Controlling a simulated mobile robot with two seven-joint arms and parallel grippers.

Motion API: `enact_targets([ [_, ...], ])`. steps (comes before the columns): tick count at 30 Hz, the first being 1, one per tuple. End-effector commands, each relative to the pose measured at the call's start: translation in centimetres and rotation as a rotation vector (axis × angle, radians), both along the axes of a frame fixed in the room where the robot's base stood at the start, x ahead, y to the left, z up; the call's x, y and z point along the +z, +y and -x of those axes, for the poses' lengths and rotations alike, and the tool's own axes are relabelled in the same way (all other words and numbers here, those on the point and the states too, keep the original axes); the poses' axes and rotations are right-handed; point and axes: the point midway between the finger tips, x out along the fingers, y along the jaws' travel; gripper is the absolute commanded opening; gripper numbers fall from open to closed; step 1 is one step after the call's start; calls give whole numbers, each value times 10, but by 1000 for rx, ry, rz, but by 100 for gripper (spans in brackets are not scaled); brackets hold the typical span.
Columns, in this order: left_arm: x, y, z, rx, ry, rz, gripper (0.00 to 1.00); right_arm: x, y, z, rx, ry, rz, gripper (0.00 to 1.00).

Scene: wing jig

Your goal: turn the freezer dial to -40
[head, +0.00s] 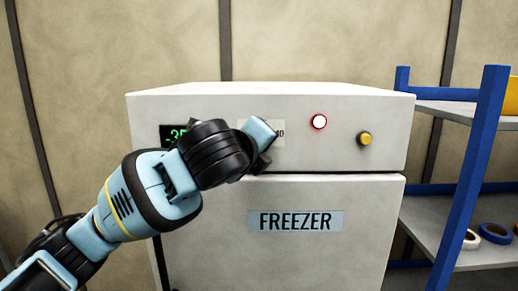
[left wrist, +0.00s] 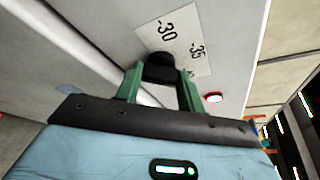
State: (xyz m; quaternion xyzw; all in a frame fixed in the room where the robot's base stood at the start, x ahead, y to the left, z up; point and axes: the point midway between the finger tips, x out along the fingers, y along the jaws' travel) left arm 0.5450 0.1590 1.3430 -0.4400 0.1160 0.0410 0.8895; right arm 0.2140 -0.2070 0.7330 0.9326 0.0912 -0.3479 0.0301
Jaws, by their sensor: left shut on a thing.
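The white freezer (head: 340,220) stands ahead, with a "FREEZER" label (head: 295,221) on its lower front. Its green display (head: 173,136) reads about "-35", partly hidden by my arm. The dial is hidden behind my left gripper (head: 262,140) in the head view. In the left wrist view the black dial (left wrist: 160,68) sits between the green fingers of my left gripper (left wrist: 160,85), which is shut on it. The dial's scale plate (left wrist: 178,40) shows "-30" and "-35"; a further mark is partly hidden by a finger. My right gripper is not in view.
A glowing red-rimmed lamp (head: 319,121) and a yellow button (head: 364,139) are on the panel right of the dial. A blue-framed shelf (head: 478,165) with tape rolls (head: 495,233) stands at the right.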

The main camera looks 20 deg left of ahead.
Motion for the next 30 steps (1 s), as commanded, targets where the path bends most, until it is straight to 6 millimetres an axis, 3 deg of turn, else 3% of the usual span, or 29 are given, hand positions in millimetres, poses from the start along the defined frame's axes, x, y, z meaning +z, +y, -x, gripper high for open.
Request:
enact_targets([
  [9, -1, -1, 0, 0, 30, -98, 15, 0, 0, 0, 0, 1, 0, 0],
  [24, -1, -1, 0, -1, 35, -112, 15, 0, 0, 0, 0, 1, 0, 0],
  [25, -1, -1, 0, -1, 35, -112, 42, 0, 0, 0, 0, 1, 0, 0],
  [30, -1, -1, 0, -1, 34, -111, 60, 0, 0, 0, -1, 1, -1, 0],
])
